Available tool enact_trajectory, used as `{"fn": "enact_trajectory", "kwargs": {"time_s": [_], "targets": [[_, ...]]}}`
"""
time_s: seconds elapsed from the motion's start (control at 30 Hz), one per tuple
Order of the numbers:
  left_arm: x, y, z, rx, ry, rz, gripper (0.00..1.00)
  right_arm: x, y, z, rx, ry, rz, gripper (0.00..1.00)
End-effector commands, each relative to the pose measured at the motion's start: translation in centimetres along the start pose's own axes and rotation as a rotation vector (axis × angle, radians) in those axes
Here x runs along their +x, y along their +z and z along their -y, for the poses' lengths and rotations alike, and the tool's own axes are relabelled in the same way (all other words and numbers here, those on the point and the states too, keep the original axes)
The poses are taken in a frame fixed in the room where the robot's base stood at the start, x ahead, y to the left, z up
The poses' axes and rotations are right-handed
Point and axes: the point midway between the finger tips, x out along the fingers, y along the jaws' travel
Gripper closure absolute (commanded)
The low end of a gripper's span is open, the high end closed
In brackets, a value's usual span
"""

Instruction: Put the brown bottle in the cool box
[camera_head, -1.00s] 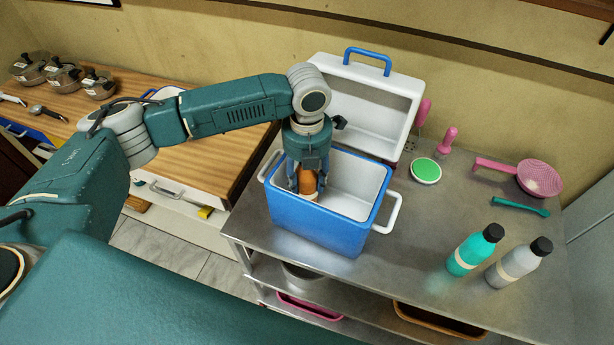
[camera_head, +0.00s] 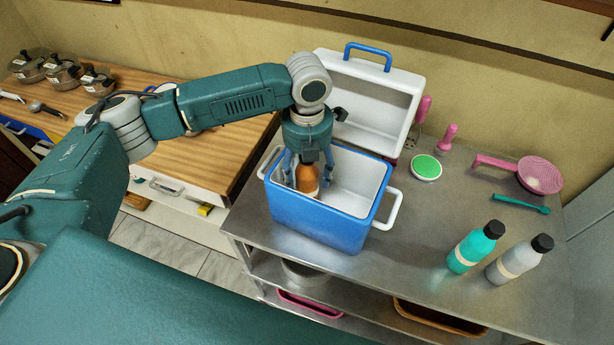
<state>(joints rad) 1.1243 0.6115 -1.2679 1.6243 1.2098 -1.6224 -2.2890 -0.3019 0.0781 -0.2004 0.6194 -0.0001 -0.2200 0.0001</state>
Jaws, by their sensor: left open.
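The brown bottle (camera_head: 307,179) stands inside the blue cool box (camera_head: 318,224), toward its left end. Its upper part shows, with a pale band low on it; its base is hidden by the box's front wall. The cool box is on the metal table with its white lid (camera_head: 372,100) open at the back. My left gripper (camera_head: 306,172) reaches down into the box from above. Its blue fingers are open and spread around the bottle's top. My right gripper is out of view.
A teal bottle (camera_head: 473,249) and a grey bottle (camera_head: 519,260) stand at the table's right front. A green-topped round item (camera_head: 426,168), pink brushes, a pink strainer (camera_head: 539,176) and a teal utensil (camera_head: 521,204) lie behind. The middle of the metal table (camera_head: 420,225) is clear.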

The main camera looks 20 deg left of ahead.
Motion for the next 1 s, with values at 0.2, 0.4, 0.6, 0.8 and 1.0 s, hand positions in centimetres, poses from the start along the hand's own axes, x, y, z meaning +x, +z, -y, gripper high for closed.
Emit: {"fn": "enact_trajectory", "kwargs": {"time_s": [0.2,0.4,0.6,0.8,1.0], "targets": [[-4.6,0.2,0.0,0.001,-0.001,0.006,0.38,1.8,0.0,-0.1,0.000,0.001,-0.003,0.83],[-8.3,0.1,0.0,0.001,-0.001,0.004,0.38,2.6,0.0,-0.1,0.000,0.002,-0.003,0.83],[-10.2,0.0,0.0,0.000,-0.001,0.001,0.38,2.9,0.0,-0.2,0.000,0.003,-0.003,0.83],[-10.4,0.0,0.0,0.000,0.000,-0.001,0.38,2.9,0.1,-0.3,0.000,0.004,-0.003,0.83],[-10.4,0.0,0.0,0.000,-0.001,0.000,0.38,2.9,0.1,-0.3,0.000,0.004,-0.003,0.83]]}}
